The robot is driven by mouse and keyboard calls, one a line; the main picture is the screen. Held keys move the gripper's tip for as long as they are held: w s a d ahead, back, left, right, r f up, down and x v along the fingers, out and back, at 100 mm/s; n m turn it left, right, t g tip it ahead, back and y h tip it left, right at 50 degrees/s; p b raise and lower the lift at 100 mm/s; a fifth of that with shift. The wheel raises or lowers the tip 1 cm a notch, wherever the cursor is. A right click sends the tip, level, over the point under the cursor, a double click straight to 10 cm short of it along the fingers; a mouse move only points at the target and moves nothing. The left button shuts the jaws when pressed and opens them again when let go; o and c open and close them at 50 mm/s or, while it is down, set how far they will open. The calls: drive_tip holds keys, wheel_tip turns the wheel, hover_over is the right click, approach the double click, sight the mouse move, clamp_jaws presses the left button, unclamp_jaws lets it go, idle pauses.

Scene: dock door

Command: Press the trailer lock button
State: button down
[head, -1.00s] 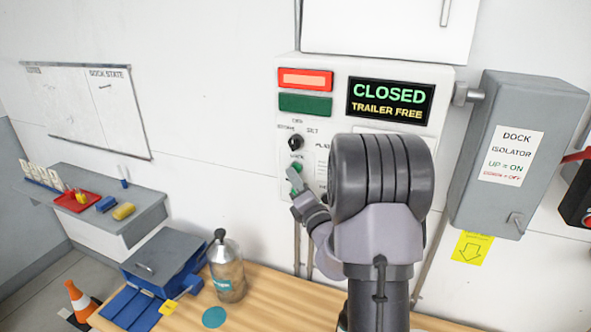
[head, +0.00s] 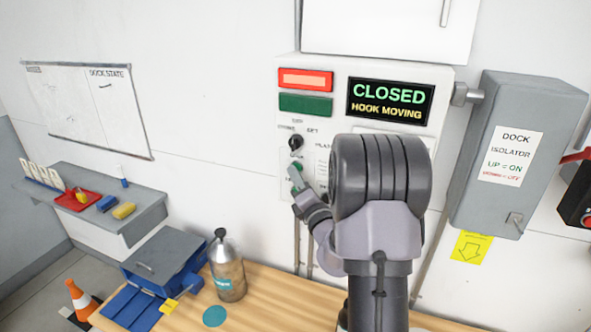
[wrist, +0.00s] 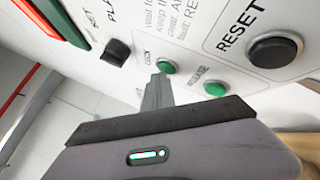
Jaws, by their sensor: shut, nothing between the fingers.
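The control panel (head: 288,125) is on the wall, and its display (head: 390,102) reads CLOSED, HOOK MOVING. In the wrist view the green lock button (wrist: 167,66) shows just beyond the tip of my gripper (wrist: 158,80). The green release button (wrist: 215,89) is to its right. My gripper is shut and empty, with its fingertips at the lock button's near edge; I cannot tell whether they touch it. In the head view my gripper (head: 296,181) is in front of the panel's lower left, and my arm hides much of the panel.
A black selector knob (wrist: 117,50) and a black reset button (wrist: 274,49) flank the green buttons. The grey isolator box (head: 518,150) is at the right. A bottle (head: 228,272) and a blue toolbox (head: 165,262) stand on the wooden bench (head: 265,292) below.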

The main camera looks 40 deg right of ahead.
drive_tip(key=shift+a, duration=0.1)
drive_tip(key=shift+s+a, duration=0.45)
drive_tip(key=shift+a, duration=0.2)
drive_tip(key=a, duration=0.1)
drive_tip(key=s+a, duration=0.1)
drive_tip(key=a, duration=0.1)
drive_tip(key=s+a+b, duration=0.1)
drive_tip(key=shift+s+a, duration=0.15)
drive_tip(key=shift+s, duration=0.1)
idle(0.3)
